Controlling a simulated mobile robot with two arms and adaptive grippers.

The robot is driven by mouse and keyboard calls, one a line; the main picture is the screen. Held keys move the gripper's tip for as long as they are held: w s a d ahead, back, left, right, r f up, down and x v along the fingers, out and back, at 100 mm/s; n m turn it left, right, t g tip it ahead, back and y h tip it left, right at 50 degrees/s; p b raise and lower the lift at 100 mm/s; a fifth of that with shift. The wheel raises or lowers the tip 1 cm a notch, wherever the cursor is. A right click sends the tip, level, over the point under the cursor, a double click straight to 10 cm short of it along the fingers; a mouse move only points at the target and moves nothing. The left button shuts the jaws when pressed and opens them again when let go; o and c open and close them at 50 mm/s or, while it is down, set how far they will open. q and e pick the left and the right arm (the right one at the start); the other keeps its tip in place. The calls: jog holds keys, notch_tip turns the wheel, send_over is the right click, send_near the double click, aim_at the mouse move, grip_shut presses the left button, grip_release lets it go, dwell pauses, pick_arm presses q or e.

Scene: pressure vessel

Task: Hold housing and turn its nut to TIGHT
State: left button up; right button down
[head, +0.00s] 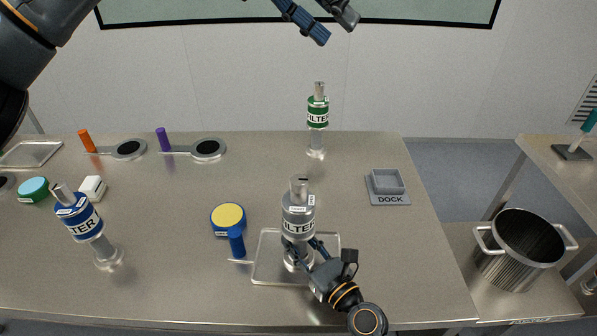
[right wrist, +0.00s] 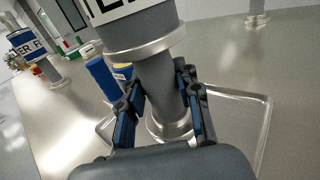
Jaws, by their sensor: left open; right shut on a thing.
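The grey-banded filter housing (head: 298,218) stands upright on a shallow clear-edged tray (head: 265,272) near the table's front. A metal cap or nut (head: 299,186) sits on its top; its marking is too small to read. My right gripper (head: 300,250) is shut on the housing's lower neck. The right wrist view shows its blue-padded fingers (right wrist: 160,105) on both sides of the neck (right wrist: 160,85); the housing's top is out of that view. My left gripper (head: 336,26) is open and empty, high above the table and behind the housing.
A green filter (head: 318,118) stands behind, a blue filter (head: 80,218) at left. A yellow-topped blue container (head: 228,217) and a blue upright handle (head: 237,242) are close left of the housing. A grey dock (head: 388,188) is at right. The table's right front is clear.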

pick_arm(q)
notch_tip(320, 180, down, 7)
jog(key=s+n+y, duration=0.1)
jog(key=n+y, duration=0.2)
jog(key=y, duration=0.1)
jog(key=n+y, duration=0.6)
send_over(299, 179)
notch_tip(299, 179, down, 6)
notch_tip(299, 179, down, 12)
jog(key=shift+r, duration=0.1)
grip_shut()
